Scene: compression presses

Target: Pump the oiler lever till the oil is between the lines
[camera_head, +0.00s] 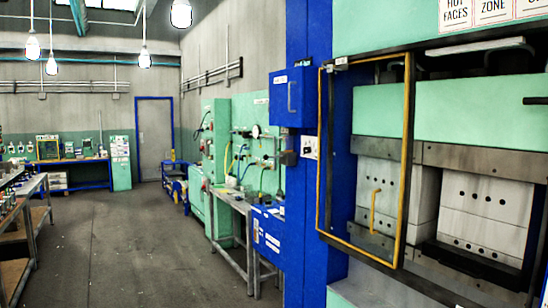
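I cannot make out an oiler, its lever or its oil lines for certain in the head view. A large green and blue press (465,110) fills the right side. A blue box (291,97) is on its blue column, with small fittings just below it. A lower blue cabinet (268,236) with a white label stands at the column's foot. Neither of my grippers is in view.
A yellow-framed guard (408,165) stands at the press front. A metal bench (236,205) with hoses and a gauge (256,131) above it stands left of the column. Shelving (30,190) lines the left edge. The grey floor (140,250) between is open.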

